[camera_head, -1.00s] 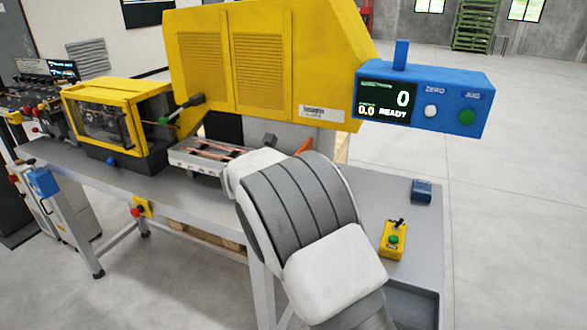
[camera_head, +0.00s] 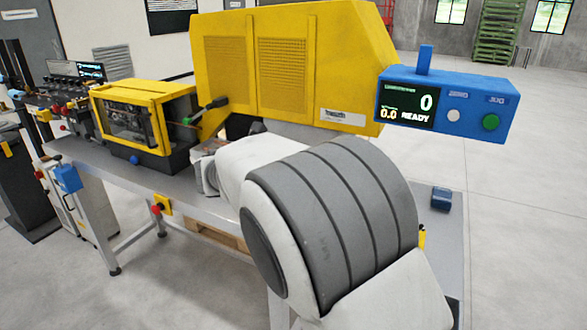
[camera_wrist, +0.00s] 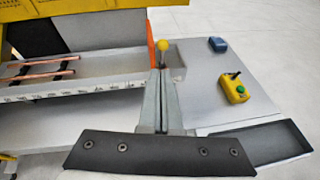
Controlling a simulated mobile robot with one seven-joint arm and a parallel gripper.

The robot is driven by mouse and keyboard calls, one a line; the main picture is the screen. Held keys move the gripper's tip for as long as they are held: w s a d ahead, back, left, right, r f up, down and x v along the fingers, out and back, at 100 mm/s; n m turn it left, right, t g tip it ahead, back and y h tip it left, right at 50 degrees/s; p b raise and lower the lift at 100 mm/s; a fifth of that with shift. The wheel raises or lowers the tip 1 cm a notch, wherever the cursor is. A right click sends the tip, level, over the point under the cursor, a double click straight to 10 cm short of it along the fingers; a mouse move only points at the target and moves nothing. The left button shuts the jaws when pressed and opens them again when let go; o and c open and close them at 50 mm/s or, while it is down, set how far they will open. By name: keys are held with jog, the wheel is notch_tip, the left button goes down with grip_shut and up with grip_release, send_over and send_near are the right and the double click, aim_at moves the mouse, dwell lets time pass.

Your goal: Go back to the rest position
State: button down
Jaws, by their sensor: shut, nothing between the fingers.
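My gripper (camera_wrist: 161,78) is in the middle of the wrist view, its two fingers together with nothing between them. It is above the bench beside the measuring tray and apart from the tubes. Copper tubes (camera_wrist: 40,74) lie across a white tray with a marked scale edge (camera_wrist: 70,90), left of the fingers. In the head view my arm covers the tray and tubes, and my fingers cannot be made out there.
The yellow machine (camera_head: 280,70) carries a blue readout box (camera_head: 447,103) showing "0" and "READY". A yellow-framed enclosure (camera_head: 145,120) stands left. A yellow button box (camera_wrist: 235,88), a blue block (camera_wrist: 218,44) and a dark bin (camera_wrist: 262,143) are on the right. A yellow-knobbed lever (camera_wrist: 162,46) rises beyond the fingers.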

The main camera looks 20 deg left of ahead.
jog(key=shift+d, duration=0.1)
dwell(0.3)
jog(key=s+d+r+m+g, duration=0.15)
jog(key=d+m, duration=0.35)
jog(key=d, duration=0.5)
jog(key=s+d+r+m+g+h, duration=0.1)
jog(key=s+d+m+g, duration=0.3)
jog(key=d, duration=0.6)
jog(key=s+d+r+m+g, duration=0.1)
jog(key=s+d+r+m, duration=0.1)
jog(key=d+m, duration=0.6)
jog(key=s+d+f+m+y, duration=0.1)
jog(key=s+d+m, duration=0.3)
jog(key=s, duration=0.3)
jog(key=s+d+f+m+g+y, duration=0.1)
jog(key=s+d+m, duration=0.2)
jog(key=s+m, duration=0.3)
jog(key=s+d+f+m+y, duration=0.2)
jog(key=s+d+m, duration=0.2)
jog(key=s, duration=0.5)
jog(key=shift+s+d+m, duration=0.2)
jog(key=shift+d+m, duration=0.15)
jog(key=shift+m, duration=0.25)
